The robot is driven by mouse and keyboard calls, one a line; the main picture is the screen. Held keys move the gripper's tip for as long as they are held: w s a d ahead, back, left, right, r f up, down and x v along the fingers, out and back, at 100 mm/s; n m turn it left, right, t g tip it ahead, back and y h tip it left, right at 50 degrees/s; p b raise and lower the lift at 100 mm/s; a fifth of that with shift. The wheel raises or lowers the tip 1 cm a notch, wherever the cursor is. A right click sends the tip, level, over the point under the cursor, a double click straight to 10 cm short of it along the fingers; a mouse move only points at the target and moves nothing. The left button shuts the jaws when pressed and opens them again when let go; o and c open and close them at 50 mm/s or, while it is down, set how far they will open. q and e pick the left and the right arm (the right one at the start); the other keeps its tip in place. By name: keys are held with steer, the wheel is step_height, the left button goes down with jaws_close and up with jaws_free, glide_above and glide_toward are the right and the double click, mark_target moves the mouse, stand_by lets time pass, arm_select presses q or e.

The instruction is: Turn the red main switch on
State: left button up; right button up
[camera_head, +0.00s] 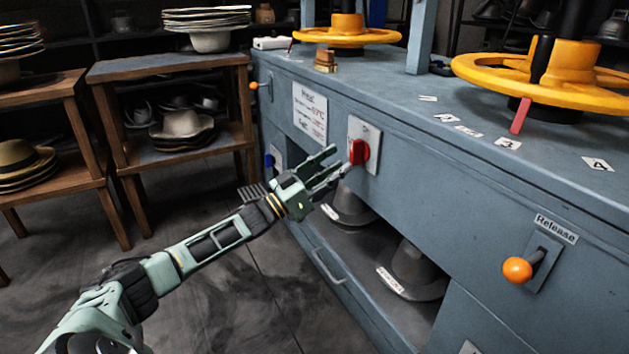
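The red main switch (358,152) is a red knob on a light grey plate (371,138) on the front of the blue-grey press cabinet (460,180). My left gripper (338,163) reaches up from the lower left, with its fingers pointing at the switch. Its two fingers are spread with a gap between them, and I see nothing held. The fingertips are just left of the knob; I cannot tell whether they touch it. My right gripper does not show.
An orange-knobbed release lever (517,269) sticks out at the right. Yellow handwheels (545,80) stand on top. Below the switch, an open shelf holds grey hats (417,270). Wooden stands (170,70) with hats are at the left. The floor between is clear.

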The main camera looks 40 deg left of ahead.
arm_select(q)
steer(key=v, duration=0.8)
steer(key=shift+s+f, duration=0.1)
steer(key=shift+s, duration=0.1)
